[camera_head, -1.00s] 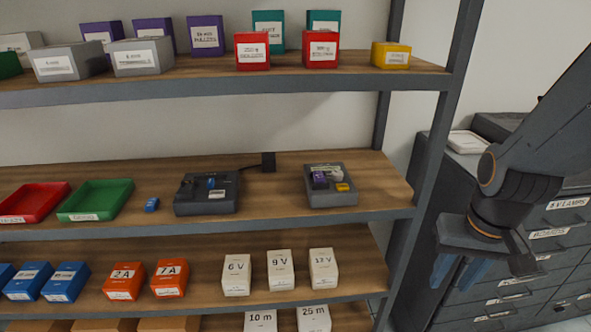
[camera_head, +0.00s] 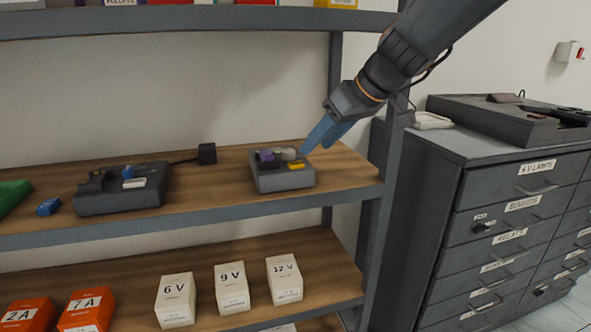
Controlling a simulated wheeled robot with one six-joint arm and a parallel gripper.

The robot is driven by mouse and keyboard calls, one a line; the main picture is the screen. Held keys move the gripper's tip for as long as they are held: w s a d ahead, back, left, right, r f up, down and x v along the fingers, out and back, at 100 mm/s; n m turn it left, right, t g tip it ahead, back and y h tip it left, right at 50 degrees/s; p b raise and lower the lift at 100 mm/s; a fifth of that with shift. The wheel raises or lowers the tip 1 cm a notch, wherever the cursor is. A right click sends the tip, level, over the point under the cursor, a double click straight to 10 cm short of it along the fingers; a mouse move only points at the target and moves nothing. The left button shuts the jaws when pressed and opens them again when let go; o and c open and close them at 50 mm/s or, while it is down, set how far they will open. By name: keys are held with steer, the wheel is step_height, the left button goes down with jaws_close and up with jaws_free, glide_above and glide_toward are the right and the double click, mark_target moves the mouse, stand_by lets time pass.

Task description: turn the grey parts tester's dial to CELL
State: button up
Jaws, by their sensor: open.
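A grey box device (camera_head: 283,179) sits near the right end of the middle shelf. It has a purple block, a pale knob-like part and a yellow piece on top. A darker grey device (camera_head: 120,203) with a blue part and a white label stands to its left. I cannot read dial markings on either, nor tell for sure which is the parts tester. My gripper (camera_head: 315,143), with blue fingers, is open and points down-left just above the right device's back right corner. I cannot tell whether the fingertips touch it.
A black plug block (camera_head: 207,154) with a cable stands behind the darker device. A small blue piece (camera_head: 48,207) lies left of it. The shelf upright (camera_head: 392,180) is close to my arm. A drawer cabinet (camera_head: 500,225) stands at right. Bare shelf lies between the devices.

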mark_target(291, 152)
steer(key=shift+w+a+r+n+y+b, duration=0.4)
steer(key=shift+w+a+r+n+b, duration=0.3)
steer(key=shift+w+a, duration=0.3)
steer(key=x, duration=0.7)
steer(key=shift+w, duration=0.25)
steer(key=shift+t, duration=0.3)
steer(key=c, duration=1.1)
